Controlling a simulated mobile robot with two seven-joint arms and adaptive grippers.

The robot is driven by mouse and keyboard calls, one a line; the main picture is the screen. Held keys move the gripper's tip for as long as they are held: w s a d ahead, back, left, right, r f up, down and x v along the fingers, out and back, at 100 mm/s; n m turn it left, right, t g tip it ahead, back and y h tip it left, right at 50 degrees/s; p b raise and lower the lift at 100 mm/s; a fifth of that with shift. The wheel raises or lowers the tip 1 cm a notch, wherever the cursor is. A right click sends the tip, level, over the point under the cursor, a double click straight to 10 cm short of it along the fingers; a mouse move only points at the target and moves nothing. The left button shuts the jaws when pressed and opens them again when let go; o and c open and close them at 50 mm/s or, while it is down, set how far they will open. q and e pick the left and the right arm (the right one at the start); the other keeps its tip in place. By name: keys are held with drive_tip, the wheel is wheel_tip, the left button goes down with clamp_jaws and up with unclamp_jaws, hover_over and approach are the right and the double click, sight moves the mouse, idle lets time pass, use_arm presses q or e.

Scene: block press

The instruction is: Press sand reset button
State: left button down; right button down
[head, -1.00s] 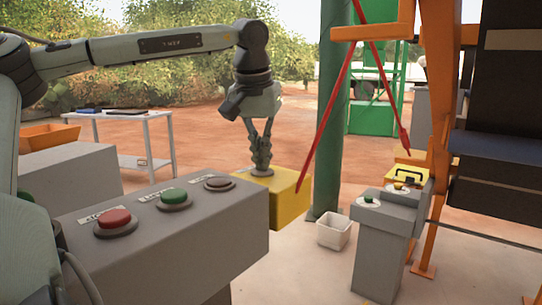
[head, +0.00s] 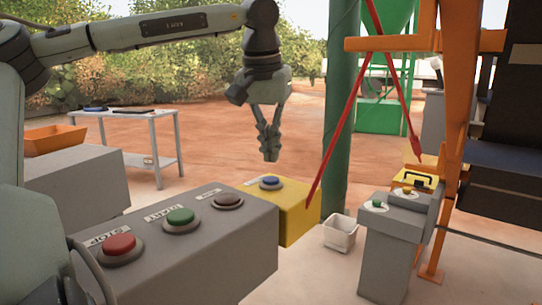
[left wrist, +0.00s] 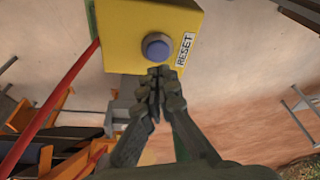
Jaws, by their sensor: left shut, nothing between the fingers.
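A blue button (head: 271,183) sits on top of a yellow box (head: 297,214) at the far end of the grey console. In the left wrist view the blue button (left wrist: 157,46) shows beside a white label reading RESET (left wrist: 185,50). My left gripper (head: 270,158) is shut and empty, pointing down above the blue button and apart from it in the head view. In the left wrist view its closed fingertips (left wrist: 160,72) appear just below the button. My right gripper is not in view.
The grey console (head: 225,250) carries a red button (head: 120,243), a green button (head: 181,217) and a brown button (head: 228,200). A green post (head: 342,130) and red bars (head: 340,120) stand right of the yellow box. A white bin (head: 340,236) is on the floor.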

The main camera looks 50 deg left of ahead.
use_arm(q)
drive_tip(key=v, duration=0.9)
drive_tip(key=shift+r, duration=0.2)
drive_tip(key=shift+d+f, duration=0.1)
drive_tip(key=shift+d, duration=0.05)
